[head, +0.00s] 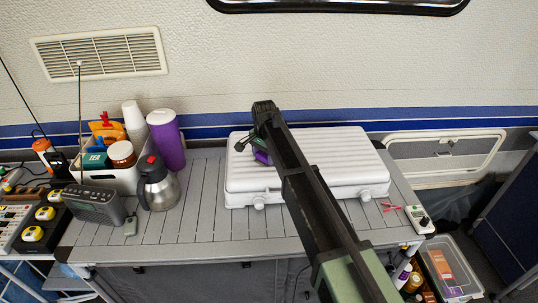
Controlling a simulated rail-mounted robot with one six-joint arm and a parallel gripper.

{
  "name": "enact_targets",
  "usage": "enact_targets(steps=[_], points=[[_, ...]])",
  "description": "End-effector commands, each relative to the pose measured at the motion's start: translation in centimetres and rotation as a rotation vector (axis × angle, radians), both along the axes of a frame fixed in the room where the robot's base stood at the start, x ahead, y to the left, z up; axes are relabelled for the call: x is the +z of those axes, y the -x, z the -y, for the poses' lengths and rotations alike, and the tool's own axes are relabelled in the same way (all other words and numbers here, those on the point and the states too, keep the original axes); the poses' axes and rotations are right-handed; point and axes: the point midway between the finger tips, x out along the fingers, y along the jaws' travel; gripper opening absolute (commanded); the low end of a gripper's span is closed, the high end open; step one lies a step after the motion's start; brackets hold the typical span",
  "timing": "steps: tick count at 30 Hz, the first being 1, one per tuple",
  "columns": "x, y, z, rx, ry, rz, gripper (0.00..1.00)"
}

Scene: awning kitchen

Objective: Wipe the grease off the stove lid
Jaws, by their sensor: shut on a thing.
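The stove (237,194) is a white case with its lid (335,145) closed, on the slatted grey table. My arm crosses in front of it and hides part of the lid. My gripper (254,149) is over the lid's left part. It is shut on a purple thing (263,158), mostly hidden by my arm, that looks like a cloth or sponge. The purple thing is at or just above the lid; I cannot tell if it touches. No grease shows clearly on the visible part of the lid.
Left of the stove stand a steel jug (158,190), a purple tumbler (167,140), a white caddy (123,178) and a radio (95,206) with a tall antenna. A small meter (419,217) lies at the right edge. The table (215,225) is clear in front of the stove.

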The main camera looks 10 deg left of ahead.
Motion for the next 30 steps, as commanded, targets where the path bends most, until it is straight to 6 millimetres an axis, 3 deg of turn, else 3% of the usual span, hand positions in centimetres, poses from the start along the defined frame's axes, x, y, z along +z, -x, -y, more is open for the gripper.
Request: enact_targets(steps=[10,23,30], points=[[0.1,1.0,-3.4,0.002,-0.003,-0.001,0.42],[0.3,-0.1,-3.6,0.001,-0.001,0.000,0.42],[0.1,-0.7,-1.4,-0.001,-0.001,0.000,0.42]])
